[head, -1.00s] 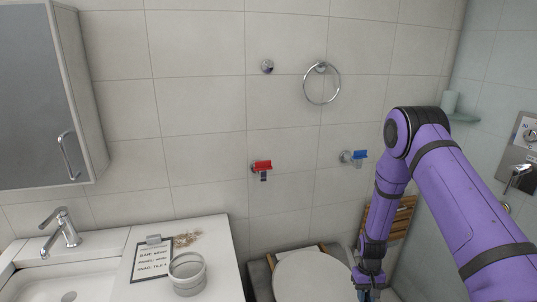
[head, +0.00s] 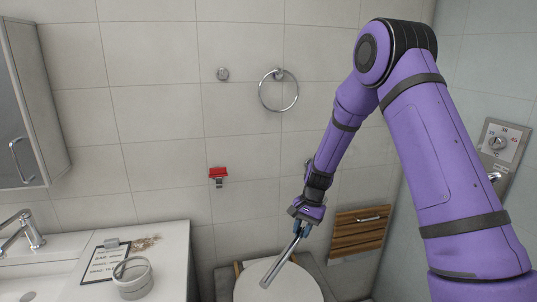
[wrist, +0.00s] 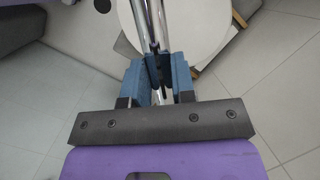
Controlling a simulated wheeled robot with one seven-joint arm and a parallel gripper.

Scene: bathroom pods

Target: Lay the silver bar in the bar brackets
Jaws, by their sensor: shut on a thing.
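The silver bar (head: 279,262) is a thin shiny rod, held tilted in front of the toilet lid. My gripper (head: 302,229) is shut on it near its upper end. In the wrist view the bar (wrist: 144,24) runs up and away between the blue fingers (wrist: 160,70). A red wall fitting (head: 218,173), apparently one of the bar brackets, is on the tiles to the left and above my gripper, apart from the bar. The matching blue fitting is hidden behind my arm now.
The toilet lid (head: 252,285) is below the bar. A slatted wooden panel (head: 358,240) is on the wall to the right. A towel ring (head: 265,96) hangs above. A counter (head: 175,255) with a clipboard (head: 101,265) and round container (head: 143,286) is at left.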

